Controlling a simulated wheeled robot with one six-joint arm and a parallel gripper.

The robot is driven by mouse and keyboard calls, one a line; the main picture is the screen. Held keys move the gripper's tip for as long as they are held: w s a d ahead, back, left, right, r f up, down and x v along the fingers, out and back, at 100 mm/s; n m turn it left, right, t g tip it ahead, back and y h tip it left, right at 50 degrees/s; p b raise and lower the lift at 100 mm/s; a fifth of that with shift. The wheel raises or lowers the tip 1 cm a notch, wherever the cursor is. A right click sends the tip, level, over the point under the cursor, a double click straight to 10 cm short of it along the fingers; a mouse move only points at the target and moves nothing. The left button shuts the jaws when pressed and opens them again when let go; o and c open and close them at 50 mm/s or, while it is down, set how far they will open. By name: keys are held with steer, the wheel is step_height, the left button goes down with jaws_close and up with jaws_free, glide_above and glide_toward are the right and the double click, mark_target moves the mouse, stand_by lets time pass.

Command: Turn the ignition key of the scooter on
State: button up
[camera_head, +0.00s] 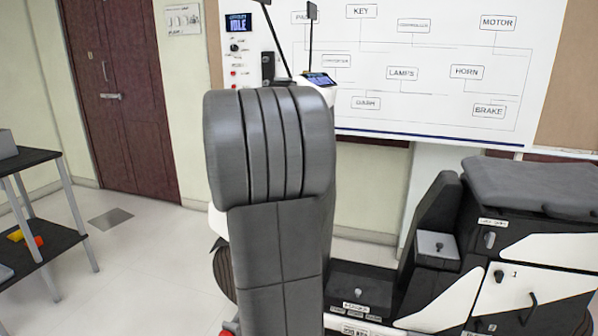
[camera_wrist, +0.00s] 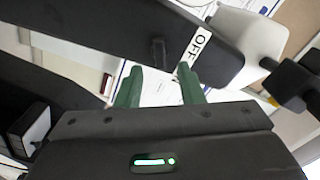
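In the wrist view, my gripper (camera_wrist: 160,72) has two green fingers, parted with a gap between them. A small dark upright piece that looks like the ignition key (camera_wrist: 158,52) stands on a black panel, just beyond the fingertips and roughly in line with the gap. I cannot tell whether the fingers touch it. A white label reading OFF (camera_wrist: 195,44) is right of it on the panel. In the head view, the scooter (camera_head: 440,305) stands at the lower right, its lit display (camera_head: 320,79) above. A large grey ribbed form hides its front; the key and gripper do not show there.
A whiteboard with labelled boxes (camera_head: 430,65) is on the wall behind the scooter. A black shelf table (camera_head: 30,160) stands at the left, near a brown door (camera_head: 115,90). The floor between is mostly clear. In the wrist view, a dark rounded part (camera_wrist: 290,80) is at the right.

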steer(key=v, duration=0.9)
steer(key=shift+w, duration=0.1)
steer(key=x, duration=1.3)
steer(key=shift+w+d, duration=0.2)
steer(key=shift+w, duration=0.15)
steer(key=shift+s, duration=0.1)
